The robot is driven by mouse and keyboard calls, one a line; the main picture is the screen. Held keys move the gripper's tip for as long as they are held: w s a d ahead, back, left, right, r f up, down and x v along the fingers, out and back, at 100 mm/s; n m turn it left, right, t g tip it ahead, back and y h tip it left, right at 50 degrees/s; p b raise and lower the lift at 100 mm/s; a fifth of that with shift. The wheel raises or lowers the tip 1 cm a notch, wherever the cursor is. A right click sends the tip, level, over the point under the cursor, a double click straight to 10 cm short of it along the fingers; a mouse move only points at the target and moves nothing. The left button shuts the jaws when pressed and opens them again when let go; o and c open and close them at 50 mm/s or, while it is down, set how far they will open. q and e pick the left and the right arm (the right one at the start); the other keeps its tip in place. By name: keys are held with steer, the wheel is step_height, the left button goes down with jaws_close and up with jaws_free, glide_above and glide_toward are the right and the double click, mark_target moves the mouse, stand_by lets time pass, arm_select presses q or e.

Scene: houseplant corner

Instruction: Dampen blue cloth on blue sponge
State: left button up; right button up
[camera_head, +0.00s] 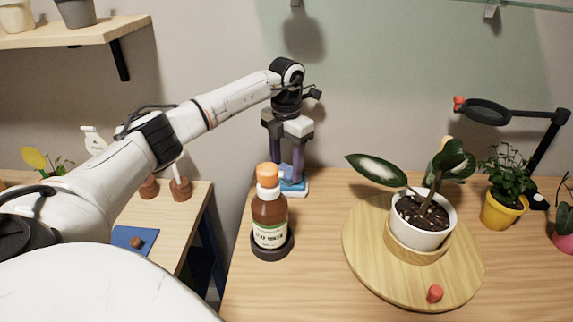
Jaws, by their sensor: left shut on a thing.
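My left gripper (291,170) points straight down at the back left of the table. It is shut on the blue cloth (286,171), which shows as a small blue patch at the fingertips. The blue sponge (294,184) lies right below, in a shallow white tray (303,193) on the table. The cloth is at the sponge, but the fingers partly hide both, so I cannot tell whether they touch. My right gripper is not in view.
A brown bottle (269,215) with an orange cap stands in front of the tray. A white-potted plant (423,220) stands on a round wooden board (365,262) to the right. A yellow pot (502,210) and a lamp-like ring arm (520,117) are farther right.

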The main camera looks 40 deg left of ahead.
mark_target(287, 170)
arm_select(q)
steer(key=shift+r+p, duration=0.9)
steer(key=shift+r, duration=2.55)
